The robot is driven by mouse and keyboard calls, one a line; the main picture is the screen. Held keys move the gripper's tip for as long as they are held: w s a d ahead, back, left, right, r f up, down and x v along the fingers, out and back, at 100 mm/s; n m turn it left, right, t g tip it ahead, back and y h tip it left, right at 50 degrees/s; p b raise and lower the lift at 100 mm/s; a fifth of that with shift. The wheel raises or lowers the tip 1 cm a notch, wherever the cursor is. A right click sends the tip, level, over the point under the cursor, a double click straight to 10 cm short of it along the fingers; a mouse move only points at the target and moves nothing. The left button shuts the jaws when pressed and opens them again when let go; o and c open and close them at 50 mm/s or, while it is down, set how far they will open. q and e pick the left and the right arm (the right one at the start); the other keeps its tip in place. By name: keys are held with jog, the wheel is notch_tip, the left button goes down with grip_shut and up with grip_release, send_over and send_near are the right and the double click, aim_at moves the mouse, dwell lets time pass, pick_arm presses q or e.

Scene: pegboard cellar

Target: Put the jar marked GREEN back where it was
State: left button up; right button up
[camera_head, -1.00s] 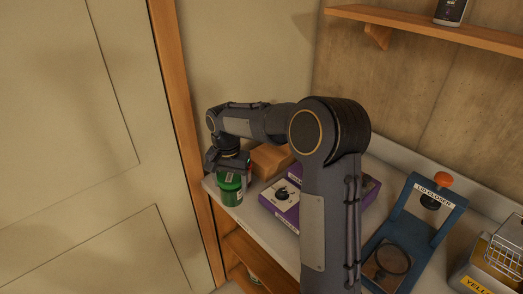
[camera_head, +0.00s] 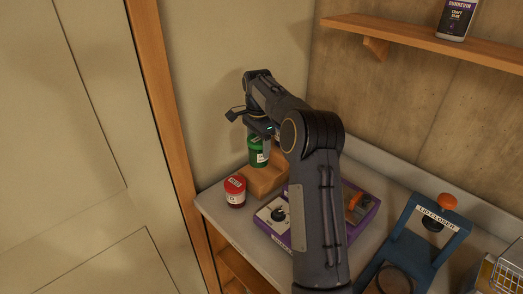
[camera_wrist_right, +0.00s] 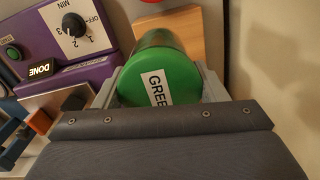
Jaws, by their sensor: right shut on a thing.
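My right gripper (camera_head: 256,128) is shut on the green jar (camera_head: 258,152) from above. The jar is upright, over or on the wooden block (camera_head: 266,182) in the back corner of the counter; I cannot tell whether it touches. In the right wrist view the jar's green lid (camera_wrist_right: 148,82) bears a white label reading "GREE", the rest hidden, with a finger on either side. A red-lidded jar (camera_head: 236,191) stands on the counter in front of the block. My left gripper is not in view.
A purple box with a dial (camera_head: 279,215) lies right of the block, partly behind my right arm. A blue lid closer (camera_head: 443,225) stands further right. The counter's left edge is close to the red jar.

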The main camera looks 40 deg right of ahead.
jog(key=shift+w+d+f+p, duration=0.15)
jog(key=shift+w+d+f, duration=0.15)
jog(key=shift+d+f, duration=0.3)
jog(key=shift+w+d+f+p, duration=0.15)
jog(key=shift+w+d+f, duration=0.2)
jog(key=shift+f, duration=0.3)
jog(key=shift+w+d+f, duration=0.1)
jog(key=shift+d+f, duration=0.2)
jog(key=shift+f, duration=0.15)
notch_tip(320, 180, down, 3)
jog(key=shift+f+p, duration=0.1)
jog(key=shift+p, duration=0.3)
jog(key=o, duration=1.3)
jog(key=shift+f, duration=0.1)
